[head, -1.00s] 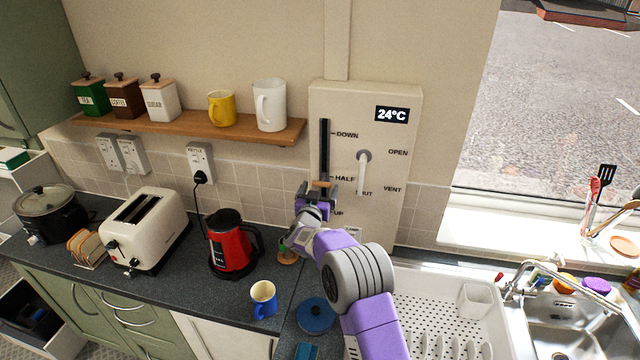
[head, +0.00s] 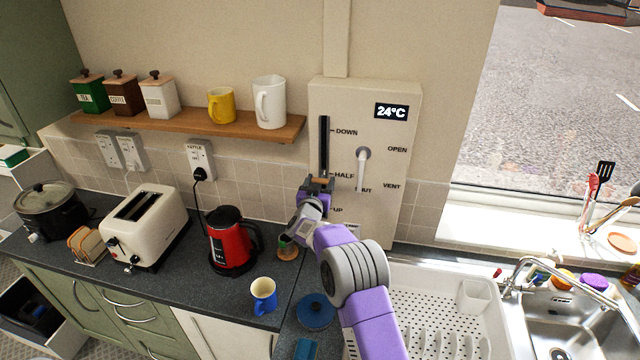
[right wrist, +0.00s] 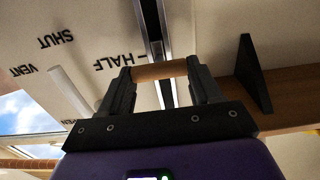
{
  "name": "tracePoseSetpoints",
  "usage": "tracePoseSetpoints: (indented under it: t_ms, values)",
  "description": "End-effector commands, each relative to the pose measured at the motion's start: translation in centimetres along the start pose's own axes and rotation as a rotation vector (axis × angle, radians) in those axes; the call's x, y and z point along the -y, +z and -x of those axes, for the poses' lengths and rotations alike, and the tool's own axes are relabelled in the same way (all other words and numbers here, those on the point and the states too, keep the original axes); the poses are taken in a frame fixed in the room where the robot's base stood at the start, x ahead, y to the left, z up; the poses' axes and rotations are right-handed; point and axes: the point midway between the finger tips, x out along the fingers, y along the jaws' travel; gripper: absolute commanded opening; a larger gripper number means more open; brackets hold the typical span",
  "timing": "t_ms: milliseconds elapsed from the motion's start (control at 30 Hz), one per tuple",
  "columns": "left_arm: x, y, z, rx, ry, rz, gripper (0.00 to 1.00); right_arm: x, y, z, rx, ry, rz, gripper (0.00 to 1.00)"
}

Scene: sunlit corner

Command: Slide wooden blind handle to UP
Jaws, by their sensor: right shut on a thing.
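The wooden blind handle (right wrist: 160,70) is a short, light-brown bar on a dark vertical slot (head: 324,145) in the cream wall panel (head: 400,160). The panel's labels read DOWN at the top, HALF in the middle and UP near the bottom. The handle is just below HALF, above UP. My right gripper (head: 318,184) is shut on the handle, which it partly hides in the head view. In the right wrist view its two dark fingers (right wrist: 160,82) press on the bar's two ends. My left gripper is not in view.
A white lever (head: 362,168) stands on the panel right of the slot. A wooden shelf (head: 190,125) with mugs is to the left. A red kettle (head: 230,240), a blue mug (head: 263,295) and the white draining rack (head: 440,310) lie below. The panel above the gripper is clear.

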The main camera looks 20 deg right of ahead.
Motion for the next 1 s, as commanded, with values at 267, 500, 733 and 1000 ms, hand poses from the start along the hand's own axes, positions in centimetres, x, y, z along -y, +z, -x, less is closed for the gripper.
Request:
tracePoseSetpoints:
  t_ms: [267, 500, 733, 1000]
  values:
    - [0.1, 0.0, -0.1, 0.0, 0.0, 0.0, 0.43, 0.0, 0.2, 0.0, 0.0, 0.0, 0.0, 0.08]
    - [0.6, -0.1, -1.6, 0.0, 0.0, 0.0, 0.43, 0.0, 2.2, 0.0, 0.002, 0.0, 0.001, 0.09]
    - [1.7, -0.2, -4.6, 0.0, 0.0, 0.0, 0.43, 0.0, 6.6, 0.1, 0.007, -0.001, 0.003, 0.09]
    - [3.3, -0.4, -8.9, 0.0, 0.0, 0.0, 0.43, 0.0, 12.5, 0.1, 0.008, -0.001, 0.003, 0.08]
